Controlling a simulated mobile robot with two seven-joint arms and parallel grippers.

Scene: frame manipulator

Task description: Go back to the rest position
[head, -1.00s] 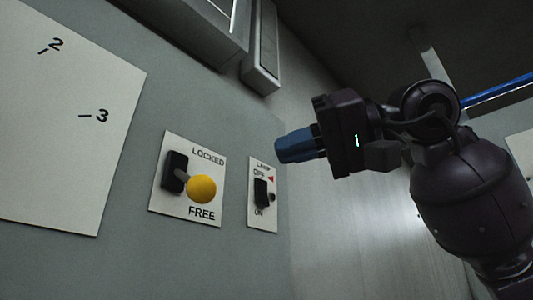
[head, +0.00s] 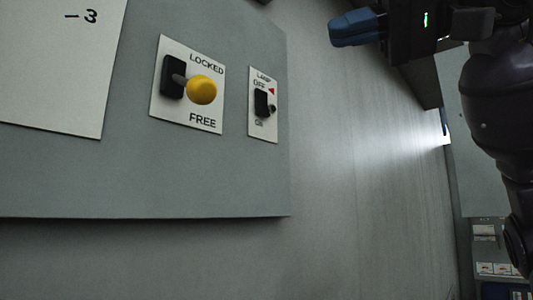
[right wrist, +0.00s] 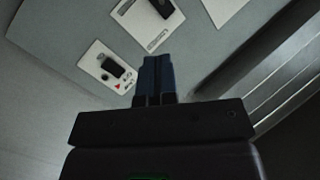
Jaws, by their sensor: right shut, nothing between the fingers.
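My right gripper (head: 358,27) is at the upper right of the head view, its blue fingers shut with nothing between them. It is in the air, apart from the panel and to the right of it. The right wrist view also shows the closed fingers (right wrist: 155,72), pointing toward the panel side. My right arm runs down the right edge of the head view. My left gripper is not in view.
A grey panel (head: 200,180) carries a LOCKED/FREE switch with a yellow knob (head: 202,89), and a lamp switch (head: 264,103) marked OFF and ON. A white plate (head: 60,70) is at left. The wall surface (head: 350,200) right of the panel is clear.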

